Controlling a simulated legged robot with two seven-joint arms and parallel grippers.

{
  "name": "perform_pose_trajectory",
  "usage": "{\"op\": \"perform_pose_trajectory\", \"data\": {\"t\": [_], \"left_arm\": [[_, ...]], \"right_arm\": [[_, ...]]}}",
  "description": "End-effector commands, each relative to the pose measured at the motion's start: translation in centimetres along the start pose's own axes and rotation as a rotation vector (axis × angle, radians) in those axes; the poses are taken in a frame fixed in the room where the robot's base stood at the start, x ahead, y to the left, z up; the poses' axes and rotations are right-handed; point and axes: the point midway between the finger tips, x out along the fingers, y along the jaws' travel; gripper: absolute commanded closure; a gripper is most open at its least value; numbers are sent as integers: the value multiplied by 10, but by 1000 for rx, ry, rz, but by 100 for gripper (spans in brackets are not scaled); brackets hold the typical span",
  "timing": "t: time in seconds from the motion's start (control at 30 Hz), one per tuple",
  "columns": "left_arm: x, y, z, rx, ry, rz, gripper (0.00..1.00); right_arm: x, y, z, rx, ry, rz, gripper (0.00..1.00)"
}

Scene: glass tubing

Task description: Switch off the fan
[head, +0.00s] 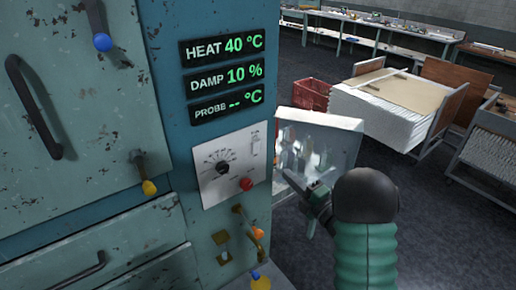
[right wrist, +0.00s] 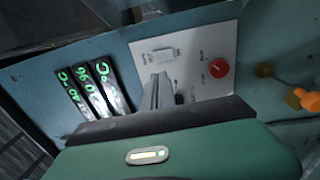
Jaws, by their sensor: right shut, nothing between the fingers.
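A white control panel (head: 210,192) is on the front of the blue-green cabinet, below the displays. It carries a black dial (head: 222,168), a red knob (head: 246,184) and a small pale switch (head: 256,143) at upper right. The right wrist view shows the switch (right wrist: 163,55) and the red knob (right wrist: 218,68); my fingers partly cover the dial area. The labels are too small to read, and no fan is recognisable. My right gripper (head: 314,192) is shut and empty, to the right of the panel in the head view. My left gripper is out of view.
Displays (head: 227,75) read HEAT 40, DAMP 10 and PROBE blank. Orange-tipped (head: 257,233) and yellow-tipped (head: 149,187) levers stick out of the cabinet. A loaded cart (head: 385,105) and red crate (head: 310,94) stand beyond.

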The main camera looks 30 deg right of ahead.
Motion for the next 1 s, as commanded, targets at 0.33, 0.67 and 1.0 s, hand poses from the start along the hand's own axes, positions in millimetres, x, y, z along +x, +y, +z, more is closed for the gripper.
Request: {"op": "perform_pose_trajectory", "data": {"t": [0.33, 0.67, 1.0], "left_arm": [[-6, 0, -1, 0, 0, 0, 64], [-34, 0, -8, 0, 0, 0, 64], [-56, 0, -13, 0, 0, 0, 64]], "right_arm": [[14, 2, -4, 0, 2, -3, 100], [83, 4, -3, 3, 2, -2, 100], [137, 2, -2, 2, 1, -2, 100]]}}
